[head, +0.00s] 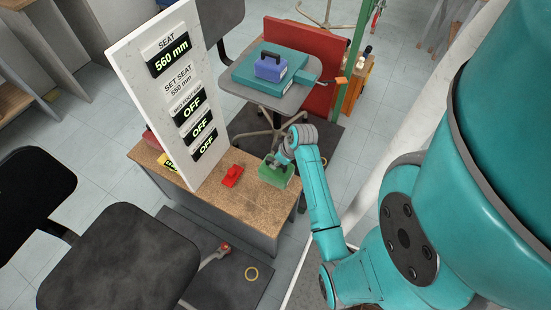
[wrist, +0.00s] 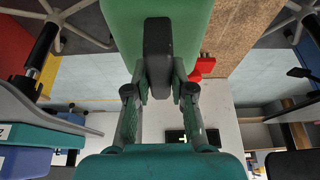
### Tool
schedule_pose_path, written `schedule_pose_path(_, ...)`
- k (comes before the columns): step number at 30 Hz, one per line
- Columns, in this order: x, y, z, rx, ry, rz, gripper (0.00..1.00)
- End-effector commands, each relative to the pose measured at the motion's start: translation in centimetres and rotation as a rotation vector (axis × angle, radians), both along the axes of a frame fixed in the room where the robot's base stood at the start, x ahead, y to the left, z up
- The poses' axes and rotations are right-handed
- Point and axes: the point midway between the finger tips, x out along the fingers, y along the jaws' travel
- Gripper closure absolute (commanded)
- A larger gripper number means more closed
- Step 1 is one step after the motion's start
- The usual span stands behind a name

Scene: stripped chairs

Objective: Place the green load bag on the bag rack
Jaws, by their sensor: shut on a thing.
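The green load bag (head: 276,176) is at the right end of a low wooden-topped bench (head: 235,200) in the head view. My gripper (head: 278,162) is above it, shut on its dark handle. In the wrist view the handle (wrist: 158,55) lies between the two fingers, and the green bag body (wrist: 112,35) fills the top middle. The bag looks upright; I cannot tell whether its underside touches the bench. I cannot tell for sure which thing is the bag rack; the bench may be it.
A small red object (head: 232,176) lies on the bench left of the bag. A white display panel (head: 172,100) stands behind it. A blue bag (head: 270,68) sits on a teal block (head: 300,66) on a chair. Stripped chair seats (head: 120,262) are at lower left.

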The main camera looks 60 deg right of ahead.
Motion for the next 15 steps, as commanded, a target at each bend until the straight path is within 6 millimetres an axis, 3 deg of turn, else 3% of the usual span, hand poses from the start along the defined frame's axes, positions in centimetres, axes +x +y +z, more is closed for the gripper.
schedule_pose_path(5, 0.2, -0.1, -0.3, -0.005, -0.005, 0.0, 1.0)
schedule_pose_path(15, 0.1, -0.1, -3.5, -0.003, -0.005, 0.0, 1.0)
